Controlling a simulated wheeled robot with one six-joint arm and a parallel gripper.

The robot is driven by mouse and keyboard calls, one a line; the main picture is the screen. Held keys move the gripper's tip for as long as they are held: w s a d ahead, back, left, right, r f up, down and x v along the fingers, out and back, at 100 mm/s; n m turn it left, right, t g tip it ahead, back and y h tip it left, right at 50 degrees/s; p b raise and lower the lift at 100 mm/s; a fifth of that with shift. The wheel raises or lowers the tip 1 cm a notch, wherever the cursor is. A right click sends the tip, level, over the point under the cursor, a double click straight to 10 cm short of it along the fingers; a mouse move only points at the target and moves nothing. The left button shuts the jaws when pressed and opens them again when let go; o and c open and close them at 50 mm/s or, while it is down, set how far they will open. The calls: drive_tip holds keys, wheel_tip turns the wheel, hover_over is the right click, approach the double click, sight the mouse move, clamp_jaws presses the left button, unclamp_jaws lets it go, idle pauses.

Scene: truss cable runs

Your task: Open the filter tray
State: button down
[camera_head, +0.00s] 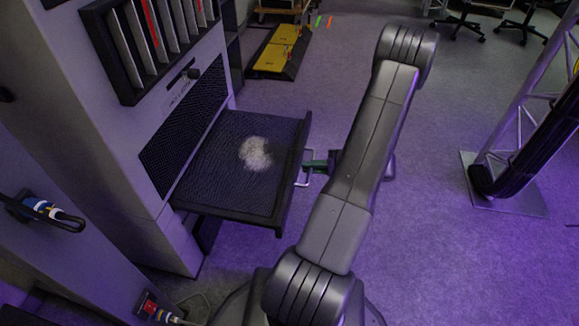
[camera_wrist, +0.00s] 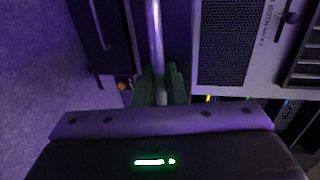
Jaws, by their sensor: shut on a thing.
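The filter tray (camera_head: 222,178) is a flat, dark, mesh-floored drawer. It stands well out from the front of the grey cabinet (camera_head: 165,190) in the head view. A pale grey, dust-like patch (camera_head: 255,153) lies on its floor. A light metal bar handle (camera_head: 302,183) is on the tray's outer edge. My gripper (camera_head: 312,166), with green fingers, is at this handle, and my arm hides part of it. In the wrist view, the bright handle bar (camera_wrist: 156,45) runs between the green fingers of my gripper (camera_wrist: 161,88), which is shut on it.
Slotted panels (camera_head: 160,35) are above the tray. A cable with a blue-and-white connector (camera_head: 50,210) hangs at the left. A yellow-and-black ramp (camera_head: 275,52) lies at the back. A truss with a thick black cable (camera_head: 510,165) stands at the right. The floor between is open.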

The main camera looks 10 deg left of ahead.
drive_tip(key=shift+f+v, duration=0.2)
drive_tip(key=shift+v, duration=1)
drive_tip(key=c, duration=1.6)
unclamp_jaws()
drive_tip(key=shift+c, duration=0.2)
drive_tip(key=p+v, duration=0.2)
drive_tip(key=v, duration=1.1)
drive_tip(key=shift+d+p, duration=0.3)
drive_tip(key=shift+d, duration=0.1)
drive_tip(key=shift+a, duration=0.1)
drive_tip(key=b+x, duration=0.2)
drive_tip(key=x, duration=1.1)
drive_tip(key=shift+a+b, duration=0.4)
drive_tip(key=shift+a, duration=0.05)
